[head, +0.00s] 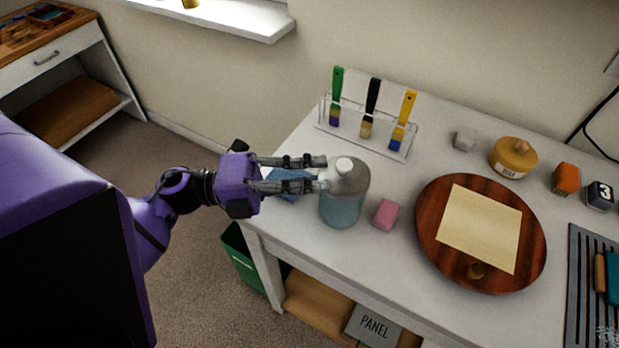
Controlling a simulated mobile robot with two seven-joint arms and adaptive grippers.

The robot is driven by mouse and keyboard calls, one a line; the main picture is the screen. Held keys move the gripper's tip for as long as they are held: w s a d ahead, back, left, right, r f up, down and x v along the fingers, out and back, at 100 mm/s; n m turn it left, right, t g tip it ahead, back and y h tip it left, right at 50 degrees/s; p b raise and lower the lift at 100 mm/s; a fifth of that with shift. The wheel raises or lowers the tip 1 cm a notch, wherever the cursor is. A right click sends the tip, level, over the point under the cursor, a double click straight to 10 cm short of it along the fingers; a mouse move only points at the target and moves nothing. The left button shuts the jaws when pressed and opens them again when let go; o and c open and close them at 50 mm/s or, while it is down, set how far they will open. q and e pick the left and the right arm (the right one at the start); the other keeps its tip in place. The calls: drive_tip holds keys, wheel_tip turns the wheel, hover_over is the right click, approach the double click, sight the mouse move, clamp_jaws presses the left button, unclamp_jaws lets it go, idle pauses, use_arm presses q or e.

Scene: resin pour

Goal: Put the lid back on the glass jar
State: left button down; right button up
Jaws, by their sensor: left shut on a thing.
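The glass jar (341,208) stands upright near the table's left end, with bluish contents showing in its lower part. Its grey, dome-like lid (353,177) with a white knob is at the jar's top. I cannot tell from this angle whether the lid sits fully on the rim or just above it. My left gripper (326,173) reaches in from the left, its two fingers at the lid's near-left side by the knob, shut on the lid. The exact contact is partly hidden. My right gripper is not in view.
A pink block (386,214) stands close right of the jar, and a blue cloth (289,184) lies left under the fingers. Behind is a clear rack (366,134) with three brushes. A round wooden board (432,236) with a paper sheet lies right.

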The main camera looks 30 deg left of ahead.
use_arm(q)
drive_tip(key=shift+g+y, duration=0.3)
drive_tip(key=shift+y, duration=0.4)
drive_tip(key=f, duration=0.5)
drive_tip(key=shift+a+f, duration=0.2)
drive_tip(key=shift+a, duration=0.05)
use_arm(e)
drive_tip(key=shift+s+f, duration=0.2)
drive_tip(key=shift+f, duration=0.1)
use_arm(q)
drive_tip(key=c, duration=1.8)
unclamp_jaws()
drive_tip(key=shift+o, duration=0.8)
drive_tip(key=shift+w+d+f, duration=0.1)
drive_tip(key=shift+w+d, duration=0.05)
drive_tip(key=shift+w, duration=0.3)
drive_tip(key=shift+o, duration=0.3)
drive_tip(key=shift+w, duration=0.1)
drive_tip(key=shift+r, duration=0.2)
drive_tip(key=shift+c, duration=0.3)
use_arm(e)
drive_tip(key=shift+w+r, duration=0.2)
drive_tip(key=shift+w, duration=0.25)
use_arm(q)
drive_tip(key=o, duration=1)
drive_tip(key=shift+o, duration=0.6)
drive_tip(key=shift+r, duration=0.1)
drive_tip(key=shift+r, duration=0.2)
